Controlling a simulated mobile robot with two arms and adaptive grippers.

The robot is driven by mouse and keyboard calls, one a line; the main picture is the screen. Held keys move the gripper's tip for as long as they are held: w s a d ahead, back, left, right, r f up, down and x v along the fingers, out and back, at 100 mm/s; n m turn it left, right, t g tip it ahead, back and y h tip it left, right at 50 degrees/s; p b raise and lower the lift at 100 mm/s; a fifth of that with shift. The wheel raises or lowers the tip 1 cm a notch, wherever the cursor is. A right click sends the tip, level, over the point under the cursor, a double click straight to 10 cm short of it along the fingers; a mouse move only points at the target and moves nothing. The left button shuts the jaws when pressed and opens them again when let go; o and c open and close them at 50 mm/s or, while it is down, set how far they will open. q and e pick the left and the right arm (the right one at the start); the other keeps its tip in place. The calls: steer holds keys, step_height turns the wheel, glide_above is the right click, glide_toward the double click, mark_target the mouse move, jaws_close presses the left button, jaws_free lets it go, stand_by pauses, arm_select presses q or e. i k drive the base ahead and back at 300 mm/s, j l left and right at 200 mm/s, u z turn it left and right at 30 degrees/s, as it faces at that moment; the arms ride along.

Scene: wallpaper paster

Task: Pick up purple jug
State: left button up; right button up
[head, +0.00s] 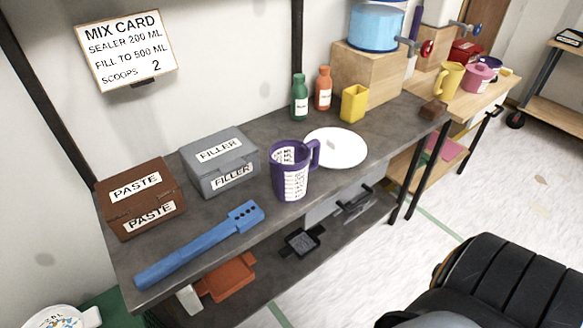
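The purple jug (290,172) stands upright near the front edge of the dark grey bench (222,206). It has a white printed scale on its side and a handle on its right. A white plate (347,148) lies just behind and to the right of it. Neither of my grippers shows in the head view. A dark padded part at the bottom right looks like mine, but no fingers are visible there.
Grey FILLER box (219,163), brown PASTE box (139,196) and a blue tool (199,244) lie left of the jug. Green bottle (299,99), orange bottle (323,90) and yellow cup (354,103) stand behind. The floor (400,262) in front is open.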

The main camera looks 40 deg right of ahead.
mark_target(289, 159)
steer(key=u, duration=1)
steer(key=z, duration=2.15)
